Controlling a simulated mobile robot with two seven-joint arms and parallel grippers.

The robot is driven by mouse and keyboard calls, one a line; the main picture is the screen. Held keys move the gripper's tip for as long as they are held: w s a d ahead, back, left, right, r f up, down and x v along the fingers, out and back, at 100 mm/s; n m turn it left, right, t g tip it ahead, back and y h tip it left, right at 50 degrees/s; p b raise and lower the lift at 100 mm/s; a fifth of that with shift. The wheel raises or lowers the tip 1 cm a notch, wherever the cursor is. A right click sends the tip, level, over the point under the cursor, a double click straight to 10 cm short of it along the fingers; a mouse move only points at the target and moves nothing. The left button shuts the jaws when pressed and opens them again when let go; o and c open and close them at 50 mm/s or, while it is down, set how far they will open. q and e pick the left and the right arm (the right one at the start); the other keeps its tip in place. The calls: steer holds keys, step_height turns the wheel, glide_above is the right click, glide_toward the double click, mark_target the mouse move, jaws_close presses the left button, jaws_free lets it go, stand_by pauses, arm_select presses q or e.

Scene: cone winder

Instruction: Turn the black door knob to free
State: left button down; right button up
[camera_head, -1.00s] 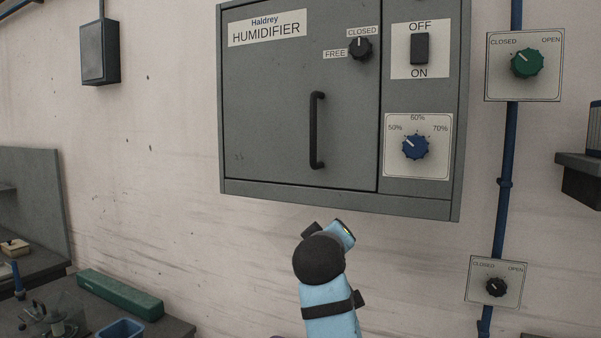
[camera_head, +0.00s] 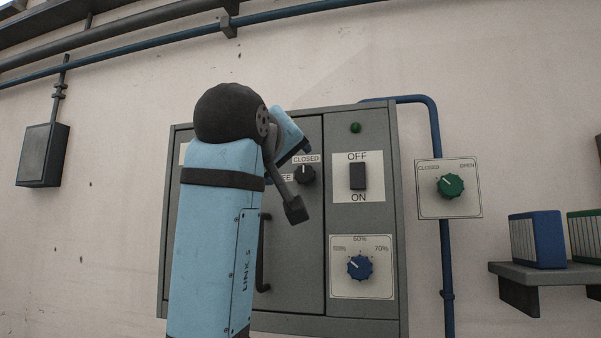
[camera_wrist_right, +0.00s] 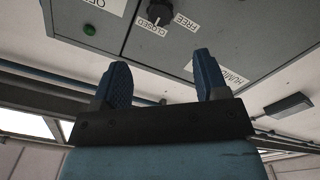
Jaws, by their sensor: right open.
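The black door knob (camera_head: 305,174) is on the grey humidifier door (camera_head: 300,240), near its upper right corner. Its white pointer points up toward the CLOSED label; the FREE label to its left is partly hidden by my arm. In the right wrist view, the knob (camera_wrist_right: 160,12) appears upside down at the top edge, beyond the fingers. My right gripper (camera_wrist_right: 162,65) is open and empty, its two blue fingers apart and not touching the knob. In the head view my right arm covers the door's left part, and its fingers cannot be made out. My left gripper is not in view.
Right of the door are the OFF/ON switch (camera_head: 358,176), a green lamp (camera_head: 355,128) and a blue humidity knob (camera_head: 359,267). A green knob (camera_head: 450,186) sits on a wall plate. The black door handle (camera_head: 264,260) is partly behind my arm.

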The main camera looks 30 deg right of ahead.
mark_target(303, 173)
steer(key=p+x, duration=0.3)
steer(key=x, duration=0.8)
steer(key=shift+w+d, duration=0.1)
steer(key=shift+d, duration=0.05)
steer(key=shift+w+d, duration=0.3)
steer(key=shift+d, duration=0.05)
steer(key=c, duration=0.9)
